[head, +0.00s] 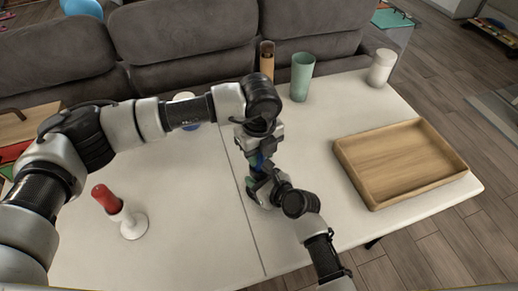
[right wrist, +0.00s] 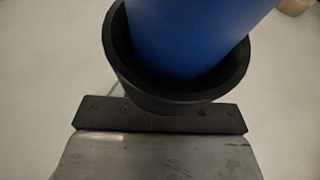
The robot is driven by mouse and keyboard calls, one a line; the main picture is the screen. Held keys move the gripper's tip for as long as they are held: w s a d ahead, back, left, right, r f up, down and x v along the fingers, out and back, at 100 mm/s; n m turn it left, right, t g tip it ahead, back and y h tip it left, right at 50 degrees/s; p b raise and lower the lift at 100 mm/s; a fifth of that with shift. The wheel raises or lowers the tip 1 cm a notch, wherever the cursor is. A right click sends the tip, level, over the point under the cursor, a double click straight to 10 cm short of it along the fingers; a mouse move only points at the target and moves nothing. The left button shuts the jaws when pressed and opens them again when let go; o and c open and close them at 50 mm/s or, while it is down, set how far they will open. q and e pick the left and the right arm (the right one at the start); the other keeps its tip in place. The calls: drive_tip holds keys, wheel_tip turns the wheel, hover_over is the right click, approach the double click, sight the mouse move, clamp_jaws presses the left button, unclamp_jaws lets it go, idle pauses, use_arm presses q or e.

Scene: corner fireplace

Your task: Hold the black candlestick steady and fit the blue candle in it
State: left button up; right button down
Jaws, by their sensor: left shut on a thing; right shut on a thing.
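The black candlestick (right wrist: 170,103) shows large in the right wrist view as a round dark cup. The lower end of the blue candle (right wrist: 190,35) is inside its rim, with a dark gap at the front; how deep it sits is hidden. My right gripper (head: 262,186) is shut on the candlestick, low over the table. My left gripper (head: 257,146) is directly above, pointing down and shut on the blue candle, of which a small blue part shows between the grippers in the head view. The candlestick is mostly hidden there by my grippers.
A wooden tray (head: 400,160) lies at right. A green cup (head: 301,78), a white cup (head: 381,68) and a brown object (head: 267,60) stand along the back.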

use_arm(q)
drive_tip(key=shift+f, duration=0.45)
drive_tip(key=o, duration=1)
drive_tip(key=shift+r, duration=0.1)
wheel_tip(320, 180, up, 12)
drive_tip(key=shift+f, duration=0.1)
use_arm(e)
drive_tip(key=c, duration=0.9)
unclamp_jaws()
drive_tip(key=o, duration=0.6)
